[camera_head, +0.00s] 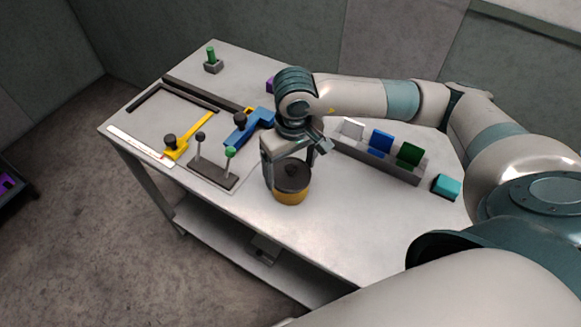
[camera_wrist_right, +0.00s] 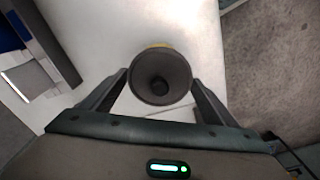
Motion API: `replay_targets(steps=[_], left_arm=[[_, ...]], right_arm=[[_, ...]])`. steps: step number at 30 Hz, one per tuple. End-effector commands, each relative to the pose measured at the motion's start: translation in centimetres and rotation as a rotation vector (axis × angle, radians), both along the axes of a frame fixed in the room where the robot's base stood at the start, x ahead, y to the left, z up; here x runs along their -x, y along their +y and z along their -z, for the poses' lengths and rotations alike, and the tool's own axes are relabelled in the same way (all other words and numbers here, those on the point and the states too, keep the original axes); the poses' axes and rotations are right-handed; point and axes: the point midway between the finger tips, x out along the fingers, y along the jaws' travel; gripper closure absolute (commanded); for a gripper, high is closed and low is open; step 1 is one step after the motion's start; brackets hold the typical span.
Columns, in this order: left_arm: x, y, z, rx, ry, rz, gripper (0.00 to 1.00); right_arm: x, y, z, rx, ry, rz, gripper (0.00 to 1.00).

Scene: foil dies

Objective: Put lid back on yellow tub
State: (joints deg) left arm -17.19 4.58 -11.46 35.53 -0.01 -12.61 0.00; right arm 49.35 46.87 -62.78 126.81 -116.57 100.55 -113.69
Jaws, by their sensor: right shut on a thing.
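The yellow tub (camera_head: 290,198) stands near the front edge of the white table in the head view. The dark lid (camera_head: 291,178), round with a knob, is at the tub's top. My right gripper (camera_head: 294,163) points down over the tub and is shut on the lid. In the right wrist view, the lid (camera_wrist_right: 158,65) sits between the two fingers of the right gripper (camera_wrist_right: 159,82). A thin sliver of the yellow tub (camera_wrist_right: 156,46) shows past its far rim. I cannot tell whether the lid is fully seated or slightly raised. My left gripper is out of view.
A grey rack (camera_head: 400,172) with white, blue and green pieces stands right of the tub, beside a teal block (camera_head: 446,186). To the left are a dark base with upright levers (camera_head: 213,174), a yellow clamp (camera_head: 190,140) and a blue one (camera_head: 246,130). The table's front right is clear.

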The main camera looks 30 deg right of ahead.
Motion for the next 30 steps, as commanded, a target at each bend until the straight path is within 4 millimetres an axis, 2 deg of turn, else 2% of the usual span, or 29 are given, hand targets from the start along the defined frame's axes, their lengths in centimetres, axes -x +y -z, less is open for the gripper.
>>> replay_targets(steps=[8,9,11,23,30], left_arm=[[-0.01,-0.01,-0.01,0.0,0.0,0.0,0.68],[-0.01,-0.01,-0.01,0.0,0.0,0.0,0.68],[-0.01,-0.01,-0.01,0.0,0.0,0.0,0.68],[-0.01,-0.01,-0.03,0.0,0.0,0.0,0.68],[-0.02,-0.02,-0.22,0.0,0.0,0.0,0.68]], right_arm=[[-0.01,-0.01,-0.02,0.0,0.0,0.0,0.43],[-0.01,-0.01,-0.01,0.0,0.0,0.0,0.12],[-0.01,-0.01,-0.01,0.0,0.0,0.0,0.0],[-0.02,-0.01,-0.07,0.0,0.0,0.0,0.0],[-0.04,-0.01,-0.93,0.0,-0.001,0.0,0.0]])
